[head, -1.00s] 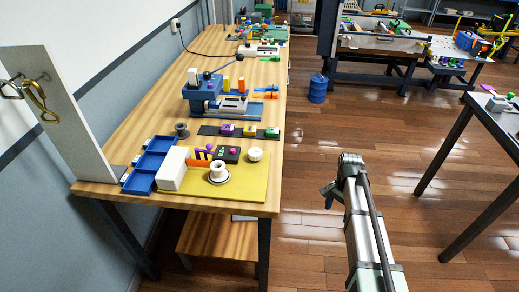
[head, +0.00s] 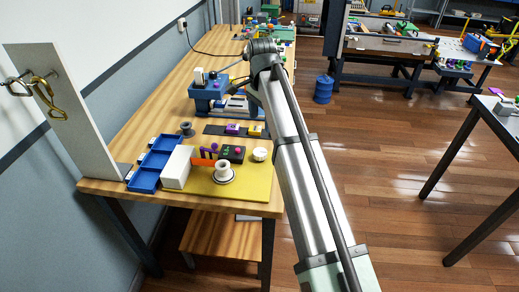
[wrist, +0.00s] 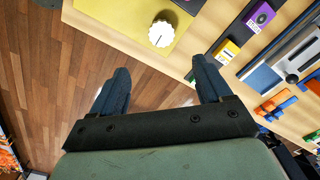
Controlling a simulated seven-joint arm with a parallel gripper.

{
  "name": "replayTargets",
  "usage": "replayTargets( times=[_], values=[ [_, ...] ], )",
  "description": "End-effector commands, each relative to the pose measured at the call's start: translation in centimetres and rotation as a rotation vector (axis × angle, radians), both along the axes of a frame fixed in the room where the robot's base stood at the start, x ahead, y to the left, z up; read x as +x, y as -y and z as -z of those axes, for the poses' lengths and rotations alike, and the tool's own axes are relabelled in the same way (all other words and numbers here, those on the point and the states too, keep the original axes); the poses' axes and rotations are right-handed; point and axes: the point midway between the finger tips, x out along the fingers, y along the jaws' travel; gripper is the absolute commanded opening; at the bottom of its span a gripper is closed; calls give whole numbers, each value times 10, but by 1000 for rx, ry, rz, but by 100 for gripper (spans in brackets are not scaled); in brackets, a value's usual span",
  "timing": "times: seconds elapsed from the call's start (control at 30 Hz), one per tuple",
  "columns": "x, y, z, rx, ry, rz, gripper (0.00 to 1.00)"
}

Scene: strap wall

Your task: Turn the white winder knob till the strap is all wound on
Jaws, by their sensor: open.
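The white knob (head: 260,154) sits near the right edge of the yellow board (head: 246,187). In the wrist view the white knob (wrist: 162,34) has a ridged rim and a thin line on its face. An orange strap (head: 203,162) runs between a white block (head: 177,167) and a white spool (head: 223,172) on the same board. How much strap is on the spool is too small to tell. My gripper (wrist: 161,66) is open and empty, apart from the knob, which appears beyond the gap between its fingers.
A dark box with coloured buttons (head: 232,153) stands beside the knob. Behind it are a dark strip with purple and yellow blocks (head: 213,129) and a blue machine (head: 208,95). A blue tray (head: 153,166) lies at left.

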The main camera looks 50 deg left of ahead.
Motion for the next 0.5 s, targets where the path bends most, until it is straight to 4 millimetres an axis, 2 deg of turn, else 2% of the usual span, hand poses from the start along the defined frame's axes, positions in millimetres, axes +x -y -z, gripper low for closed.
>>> replayTargets(
  times=[0.07,0.17,0.27,0.5],
  values=[
    [-5,-3,-4,2,1,0,78],
    [-6,-3,0,2,1,1,78],
    [-6,-2,12,2,1,1,78],
    [-6,-2,53,2,0,1,78]
  ],
)
